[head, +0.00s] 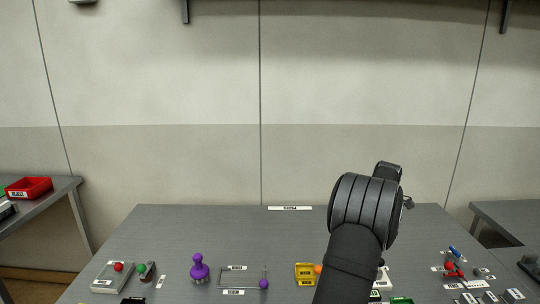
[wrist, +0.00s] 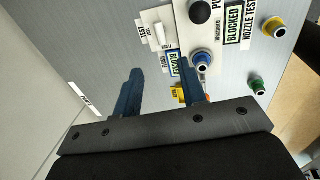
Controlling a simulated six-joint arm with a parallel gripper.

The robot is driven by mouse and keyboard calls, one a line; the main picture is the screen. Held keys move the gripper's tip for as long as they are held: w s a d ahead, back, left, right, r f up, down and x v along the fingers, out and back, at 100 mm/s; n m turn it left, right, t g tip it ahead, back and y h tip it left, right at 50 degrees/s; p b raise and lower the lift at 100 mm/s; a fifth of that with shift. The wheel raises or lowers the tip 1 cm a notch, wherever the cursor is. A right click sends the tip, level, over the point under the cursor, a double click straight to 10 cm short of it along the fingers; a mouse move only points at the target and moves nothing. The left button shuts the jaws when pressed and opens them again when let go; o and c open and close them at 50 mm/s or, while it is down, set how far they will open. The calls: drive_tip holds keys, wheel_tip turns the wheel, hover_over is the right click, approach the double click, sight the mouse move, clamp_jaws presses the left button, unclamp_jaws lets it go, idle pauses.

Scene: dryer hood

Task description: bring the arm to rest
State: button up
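My gripper (wrist: 160,85) shows in the wrist view with its two blue fingers apart and nothing between them. It hangs above the grey table, over the edge of a pale panel (wrist: 190,18) with labels reading "BLOCKED" and "NOZZLE TEST". I cannot tell its exact height. In the head view my dark arm rises from the bottom right of centre and covers part of the table (head: 300,228). My gripper's fingers are hidden there behind the wrist.
The table's front holds a purple knobbed piece (head: 199,270), a yellow tray (head: 304,271), a red-balled lever plate (head: 112,276) and red parts (head: 452,268) at right. A red bin (head: 28,187) stands on a side table at left. The table's back half is mostly clear.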

drive_tip(key=w+f, duration=0.1)
drive_tip(key=f, duration=0.3)
drive_tip(key=w+f, duration=0.1)
drive_tip(key=f, duration=0.4)
drive_tip(key=w+f, duration=0.1)
drive_tip(key=f, duration=0.4)
drive_tip(key=shift+f, duration=0.2)
drive_tip(key=shift+s+r+m, duration=0.1)
drive_tip(key=shift+r+m, duration=0.05)
drive_tip(key=shift+m, duration=0.65)
drive_tip(key=m, duration=0.2)
drive_tip(key=shift+a+m+h, duration=0.1)
drive_tip(key=shift+m+h, duration=0.2)
drive_tip(key=shift+h, duration=0.1)
drive_tip(key=m, duration=0.4)
drive_tip(key=shift+a+m+g+h, duration=0.15)
drive_tip(key=shift+m+g+h, duration=0.15)
drive_tip(key=shift+h, duration=0.1)
drive_tip(key=m, duration=0.4)
drive_tip(key=shift+a+g, duration=0.1)
drive_tip(key=shift+g, duration=0.2)
drive_tip(key=shift+a+m+g+h, duration=0.1)
drive_tip(key=shift+m+g+h, duration=0.25)
drive_tip(key=shift+m, duration=1.65)
